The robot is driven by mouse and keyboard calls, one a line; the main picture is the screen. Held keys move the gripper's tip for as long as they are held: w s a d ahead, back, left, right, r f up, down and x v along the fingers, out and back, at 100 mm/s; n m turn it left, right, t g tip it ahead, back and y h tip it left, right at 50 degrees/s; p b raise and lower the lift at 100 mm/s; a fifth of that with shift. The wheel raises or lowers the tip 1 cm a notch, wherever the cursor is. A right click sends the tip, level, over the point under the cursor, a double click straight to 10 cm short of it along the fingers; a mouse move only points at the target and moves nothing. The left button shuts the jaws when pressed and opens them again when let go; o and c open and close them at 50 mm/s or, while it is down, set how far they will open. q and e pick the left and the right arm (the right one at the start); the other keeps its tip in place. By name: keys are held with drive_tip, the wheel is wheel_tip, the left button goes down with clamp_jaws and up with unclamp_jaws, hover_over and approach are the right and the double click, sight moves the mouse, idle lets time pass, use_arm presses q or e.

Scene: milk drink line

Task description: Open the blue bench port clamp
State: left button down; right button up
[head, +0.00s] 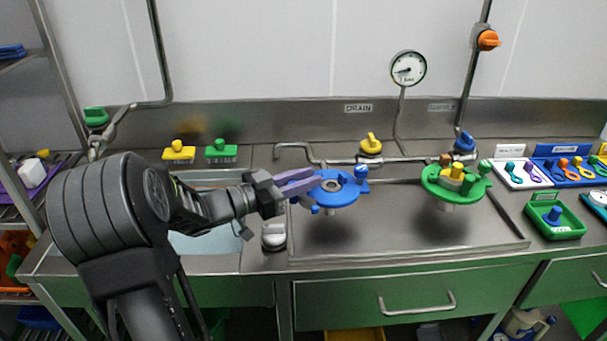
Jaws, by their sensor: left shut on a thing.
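The blue bench port clamp (345,194) is a flat blue ring around a grey port, above the steel bench in the middle of the head view. A blue knob (361,171) stands at its right side, and blue lugs show at its lower left. My left gripper (314,182) comes in from the left, its purple fingers at the clamp's left edge. It is shut on the clamp's left part, which the fingers partly hide. I cannot tell whether the clamp is latched. My right gripper is not in view.
A green clamp (434,184) with a yellow fitting stands to the right. A yellow valve handle (371,142) and pipes run behind. A sink (205,243) lies under my left arm. A white rounded object (274,236) sits on the bench edge. The bench front is mostly clear.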

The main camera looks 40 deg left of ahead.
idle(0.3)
use_arm(q)
drive_tip(key=c, duration=1.2)
unclamp_jaws()
drive_tip(key=shift+c, duration=0.2)
drive_tip(key=b+v, duration=0.1)
drive_tip(key=v, duration=0.6)
drive_tip(key=shift+s, duration=0.35)
drive_tip(key=shift+a, duration=0.2)
